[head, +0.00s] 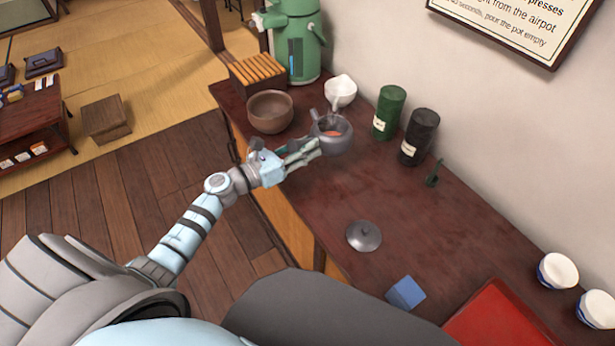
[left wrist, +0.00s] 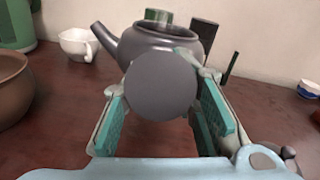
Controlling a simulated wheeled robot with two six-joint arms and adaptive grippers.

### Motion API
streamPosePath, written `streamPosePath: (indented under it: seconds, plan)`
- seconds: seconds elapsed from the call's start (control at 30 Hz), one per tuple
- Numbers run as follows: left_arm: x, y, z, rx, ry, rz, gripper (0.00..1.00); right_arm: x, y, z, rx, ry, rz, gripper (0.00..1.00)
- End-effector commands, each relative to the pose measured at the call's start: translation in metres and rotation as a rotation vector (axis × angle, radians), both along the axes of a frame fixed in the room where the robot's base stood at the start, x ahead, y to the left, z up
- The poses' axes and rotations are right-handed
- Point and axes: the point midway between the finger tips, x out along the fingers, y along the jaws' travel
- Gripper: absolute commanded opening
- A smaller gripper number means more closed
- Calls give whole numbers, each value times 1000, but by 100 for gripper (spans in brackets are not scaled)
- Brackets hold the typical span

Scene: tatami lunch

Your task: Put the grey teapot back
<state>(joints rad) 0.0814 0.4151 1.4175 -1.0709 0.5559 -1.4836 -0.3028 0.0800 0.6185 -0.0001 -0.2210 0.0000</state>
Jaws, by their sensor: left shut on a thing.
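The grey teapot (head: 338,142) is upright and lidless at the far part of the dark red counter, with something orange-brown inside. My left gripper (head: 312,150) is shut on its side handle, whose round grey end (left wrist: 160,85) faces the camera between the teal finger pads in the left wrist view. The teapot body (left wrist: 145,45) is behind it there, spout to the left. I cannot tell whether its base touches the counter. The grey lid (head: 364,236) lies apart on the counter, nearer to me. My right gripper is not in view.
A brown bowl (head: 270,111) and white pourer (head: 340,92) stand close to the teapot. Green (head: 389,112) and black canisters (head: 418,137) stand by the wall, a green airpot (head: 296,45) behind. A blue block (head: 405,293), red tray (head: 500,318) and white cups (head: 557,271) are nearer.

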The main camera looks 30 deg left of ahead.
Motion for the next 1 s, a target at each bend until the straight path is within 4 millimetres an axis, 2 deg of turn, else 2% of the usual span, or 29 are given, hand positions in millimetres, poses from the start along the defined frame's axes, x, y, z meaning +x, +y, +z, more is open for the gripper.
streamPosePath:
  seconds: [0.03,0.23,0.4,0.8,0.83,0.97,1.0]
  plan:
    - [1,0,-21,-2,0,2,0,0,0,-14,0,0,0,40]
    - [0,1,-47,-1,-2,3,0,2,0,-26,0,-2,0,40]
    - [0,2,-80,-2,-1,3,0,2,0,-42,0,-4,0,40]
    - [-1,2,-85,2,-4,4,0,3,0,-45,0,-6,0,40]
    - [-1,2,-85,2,-2,3,28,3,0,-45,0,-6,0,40]
    - [-1,2,-84,2,-1,3,49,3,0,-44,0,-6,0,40]
    - [-1,2,-84,2,-1,3,49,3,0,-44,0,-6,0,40]
